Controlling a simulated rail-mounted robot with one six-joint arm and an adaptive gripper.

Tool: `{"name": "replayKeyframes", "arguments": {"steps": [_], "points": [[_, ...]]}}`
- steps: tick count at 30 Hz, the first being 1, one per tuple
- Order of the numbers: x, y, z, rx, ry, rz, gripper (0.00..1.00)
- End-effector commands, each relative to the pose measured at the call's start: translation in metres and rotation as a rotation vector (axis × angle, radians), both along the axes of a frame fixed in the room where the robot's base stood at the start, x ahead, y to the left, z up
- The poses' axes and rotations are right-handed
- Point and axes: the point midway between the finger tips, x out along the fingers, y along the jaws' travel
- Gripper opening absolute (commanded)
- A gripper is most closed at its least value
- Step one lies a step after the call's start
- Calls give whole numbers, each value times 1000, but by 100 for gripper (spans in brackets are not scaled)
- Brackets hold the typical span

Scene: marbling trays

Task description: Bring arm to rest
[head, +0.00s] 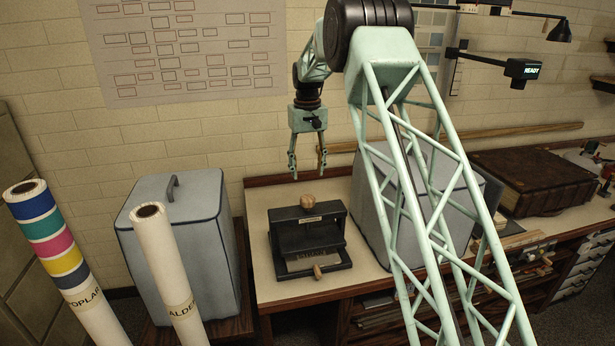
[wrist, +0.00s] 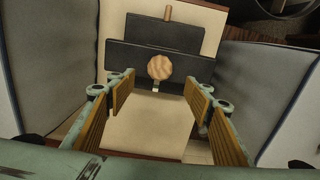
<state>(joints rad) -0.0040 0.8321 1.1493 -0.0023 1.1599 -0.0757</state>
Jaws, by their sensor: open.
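My gripper (head: 307,172) hangs pointing down in the head view, above the back part of the bench. It is open and empty, with clear space between its fingers. In the wrist view my gripper (wrist: 160,115) shows two padded fingers spread apart. Below it is a black press-like device (head: 310,240) with a round wooden knob on top and a small wooden handle at its front. The same device (wrist: 125,55) shows in the wrist view beyond the fingertips, and the fingers appear apart from it.
The bench top (head: 262,218) is bare around the device. A grey covered box (head: 180,225) stands left, and another grey covered box (head: 372,205) is right, partly behind my arm. Two paper rolls (head: 60,250) (head: 165,260) stand at front left. A large brown book (head: 530,180) lies right.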

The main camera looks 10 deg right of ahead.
Motion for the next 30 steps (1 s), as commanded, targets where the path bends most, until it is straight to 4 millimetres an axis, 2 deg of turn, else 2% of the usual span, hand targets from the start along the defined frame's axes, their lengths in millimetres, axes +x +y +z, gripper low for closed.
{"name": "replayKeyframes", "arguments": {"steps": [19,23,30], "points": [[-3,0,7,0,-2,-1,47],[-11,0,18,0,-9,-2,47],[-36,0,49,0,-25,-6,47]]}}
